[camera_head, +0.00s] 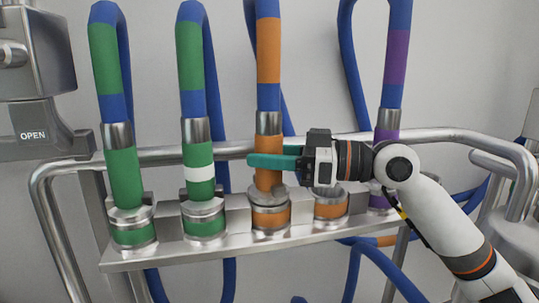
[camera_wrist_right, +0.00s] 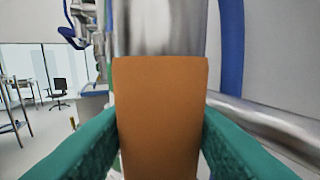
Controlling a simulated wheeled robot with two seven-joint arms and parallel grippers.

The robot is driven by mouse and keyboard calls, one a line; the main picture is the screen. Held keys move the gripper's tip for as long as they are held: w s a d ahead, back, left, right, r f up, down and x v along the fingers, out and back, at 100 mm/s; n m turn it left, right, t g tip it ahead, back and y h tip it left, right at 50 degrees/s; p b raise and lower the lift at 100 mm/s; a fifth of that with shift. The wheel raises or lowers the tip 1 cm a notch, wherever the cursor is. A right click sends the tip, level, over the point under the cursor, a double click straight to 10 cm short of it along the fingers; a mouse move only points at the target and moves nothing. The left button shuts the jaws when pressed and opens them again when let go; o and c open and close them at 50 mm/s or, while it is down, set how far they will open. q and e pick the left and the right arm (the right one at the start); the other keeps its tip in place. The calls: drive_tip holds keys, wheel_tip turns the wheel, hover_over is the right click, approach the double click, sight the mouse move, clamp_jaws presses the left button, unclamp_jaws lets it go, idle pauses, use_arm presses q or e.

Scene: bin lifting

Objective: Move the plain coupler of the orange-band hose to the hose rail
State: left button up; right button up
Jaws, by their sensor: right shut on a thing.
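The orange-band hose (camera_head: 268,50) hangs down in the head view and ends in a plain orange coupler (camera_head: 267,125) with a silver sleeve and no white stripe. The coupler stands upright at an orange-ringed socket (camera_head: 270,218) on the silver hose rail (camera_head: 180,255). Whether it is locked in is unclear. My right gripper (camera_head: 272,162) reaches in from the right, its teal fingers shut on the orange coupler. In the right wrist view the coupler (camera_wrist_right: 160,115) fills the space between both fingers. My left gripper is not in view.
Left of it stand a plain green coupler (camera_head: 122,175) and a white-striped green one (camera_head: 199,155). To the right are an open orange socket (camera_head: 331,207) and a purple coupler (camera_head: 385,135), partly behind my arm. A tubular bar (camera_head: 235,153) runs behind.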

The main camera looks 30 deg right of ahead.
drive_tip(key=shift+f, duration=0.2)
idle(0.6)
drive_tip(key=o, duration=1.3)
drive_tip(key=shift+f, duration=0.1)
drive_tip(key=shift+c, duration=0.2)
drive_tip(key=shift+s+d+f+b, duration=0.1)
drive_tip(key=shift+s+d+b, duration=0.1)
drive_tip(key=shift+b, duration=0.3)
drive_tip(key=b+v, duration=0.7)
drive_tip(key=v, duration=0.4)
drive_tip(key=shift+s+d+r, duration=0.15)
drive_tip(key=shift+d+r, duration=0.05)
drive_tip(key=shift+d, duration=0.05)
drive_tip(key=shift+f, duration=0.1)
